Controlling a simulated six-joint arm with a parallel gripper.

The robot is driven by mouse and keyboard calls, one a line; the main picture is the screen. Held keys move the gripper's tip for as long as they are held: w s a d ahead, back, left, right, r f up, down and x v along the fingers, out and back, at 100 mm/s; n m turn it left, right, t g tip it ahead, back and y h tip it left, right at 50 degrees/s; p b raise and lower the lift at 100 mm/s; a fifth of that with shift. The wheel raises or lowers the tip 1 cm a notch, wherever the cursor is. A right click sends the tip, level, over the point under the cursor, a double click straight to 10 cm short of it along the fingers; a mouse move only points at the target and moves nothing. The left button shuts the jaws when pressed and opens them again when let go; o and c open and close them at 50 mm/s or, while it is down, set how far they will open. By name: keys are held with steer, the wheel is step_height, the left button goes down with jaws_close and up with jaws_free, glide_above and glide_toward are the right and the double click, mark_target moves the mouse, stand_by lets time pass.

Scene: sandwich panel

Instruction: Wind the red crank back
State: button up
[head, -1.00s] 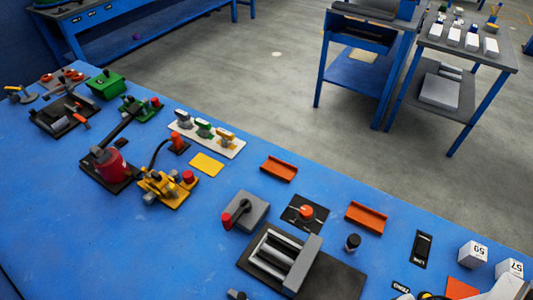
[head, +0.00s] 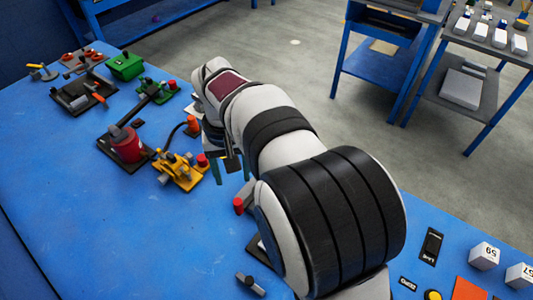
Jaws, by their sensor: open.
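The red crank's knob (head: 238,205) shows just left of my arm in the head view. A small part of its grey box (head: 251,190) shows beside it; the rest is hidden behind my arm. My gripper (head: 231,172) points down above the bench, just beyond the red knob in the picture. Its fingers are apart and I see nothing between them. I cannot tell its exact height or whether it touches anything.
The blue bench (head: 90,215) is clear at the left front. A yellow fixture (head: 178,172) and a red cylinder on a black base (head: 126,146) stand left of my gripper. White numbered cubes (head: 484,256) sit at the right. My arm hides the middle.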

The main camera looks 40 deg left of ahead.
mark_target(237, 201)
step_height(237, 201, down, 12)
steer(key=shift+f, duration=0.1)
jaws_close()
stand_by(0.3)
stand_by(1.2)
